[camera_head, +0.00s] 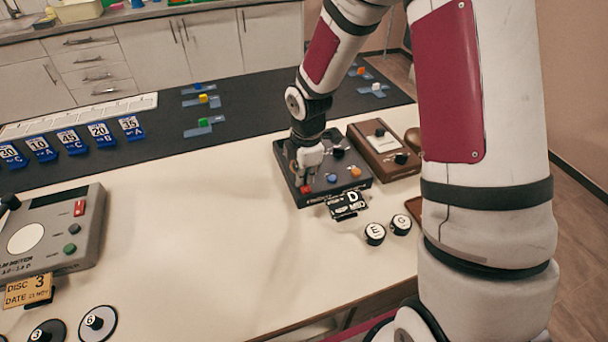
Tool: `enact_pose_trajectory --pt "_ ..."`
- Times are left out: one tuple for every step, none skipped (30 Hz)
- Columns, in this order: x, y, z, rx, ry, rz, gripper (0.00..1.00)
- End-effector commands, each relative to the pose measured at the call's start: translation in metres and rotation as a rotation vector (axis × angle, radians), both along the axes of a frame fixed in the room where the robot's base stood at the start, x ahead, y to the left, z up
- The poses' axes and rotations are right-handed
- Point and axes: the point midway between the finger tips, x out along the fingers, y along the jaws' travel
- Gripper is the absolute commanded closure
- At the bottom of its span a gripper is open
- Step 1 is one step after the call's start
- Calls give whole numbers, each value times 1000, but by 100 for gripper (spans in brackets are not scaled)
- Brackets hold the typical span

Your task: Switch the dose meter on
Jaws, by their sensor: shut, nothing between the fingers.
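A dark box (326,196) stands on the white table near the middle, with a red button (306,190), a blue button (332,178), an orange button (355,172) and a black knob (338,152). I cannot read its label, so I cannot tell for sure that it is the dose meter. My gripper (304,181) points down over its left part, shut and empty, with the fingertips at or just above the red button. I cannot tell whether they touch. A grey meter (82,226) at the left has a round white dial and red and green controls; its label is partly cut off.
A brown box (403,172) with black knobs stands right of the dark box. A black "D" card (347,204) and round tokens E (375,233) and G (400,224) lie in front. Blue number tags line the dark strip behind. The table's middle is clear.

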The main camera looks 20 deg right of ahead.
Motion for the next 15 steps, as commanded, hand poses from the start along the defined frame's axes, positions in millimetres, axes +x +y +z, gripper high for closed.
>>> enact_pose_trajectory --pt "2 -1 -2 1 21 -2 100" --pt "2 -1 -4 1 36 -2 100" --pt "3 0 -5 1 55 -1 100" --pt "4 0 -6 2 68 -1 100" --pt "4 0 -8 2 81 -1 100" --pt "5 0 -8 2 87 -2 100" --pt "6 0 -8 3 86 -2 100" --pt "7 0 -9 3 86 -1 100" --pt "8 0 -10 2 85 0 100" --pt "9 0 -10 2 85 0 100" --pt "9 0 -11 2 84 0 100" --pt "9 0 -11 2 84 0 100" --pt "9 0 -12 3 84 0 100" --pt "10 0 -12 3 84 0 100" --pt "10 0 -12 3 83 0 100"
